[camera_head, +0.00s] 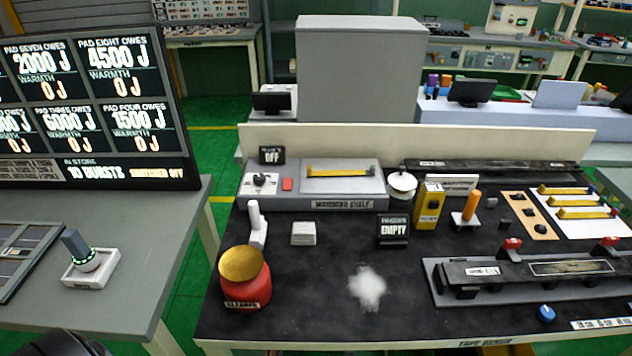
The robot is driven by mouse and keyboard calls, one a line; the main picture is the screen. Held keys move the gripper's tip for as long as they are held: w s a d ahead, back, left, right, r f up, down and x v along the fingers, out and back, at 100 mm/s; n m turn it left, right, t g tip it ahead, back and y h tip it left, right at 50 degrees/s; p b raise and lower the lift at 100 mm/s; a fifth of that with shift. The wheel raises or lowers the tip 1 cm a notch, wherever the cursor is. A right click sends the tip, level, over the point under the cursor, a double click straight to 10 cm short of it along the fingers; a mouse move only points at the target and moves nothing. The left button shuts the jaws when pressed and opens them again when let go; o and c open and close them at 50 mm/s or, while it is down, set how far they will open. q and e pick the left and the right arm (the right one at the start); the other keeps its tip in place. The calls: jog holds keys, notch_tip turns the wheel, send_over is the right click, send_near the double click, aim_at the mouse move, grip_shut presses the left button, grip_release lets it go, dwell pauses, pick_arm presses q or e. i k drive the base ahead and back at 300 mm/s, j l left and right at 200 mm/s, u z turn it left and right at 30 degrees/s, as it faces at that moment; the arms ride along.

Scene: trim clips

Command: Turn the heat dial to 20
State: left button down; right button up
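A small dial (262,181) with a dark knob on a white plate sits at the left end of the grey warming shelf (340,204). A black sign (272,155) behind it reads OFF on its lower line; its upper line is too small to read surely. The dial's numbers and pointer setting cannot be made out. A dark rounded part, seemingly of my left arm or gripper (62,344), shows at the bottom left edge, far from the dial; its fingers cannot be made out. My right gripper is not in view.
A red button (287,184) sits right of the dial, and a yellow strip (340,170) lies on the shelf. A white upright handle (257,225) and a red cleaner pot (246,282) stand in front. A blue knob (546,313) is at the front right.

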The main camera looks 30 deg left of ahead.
aim_at(259, 179)
jog(key=u, duration=1.3)
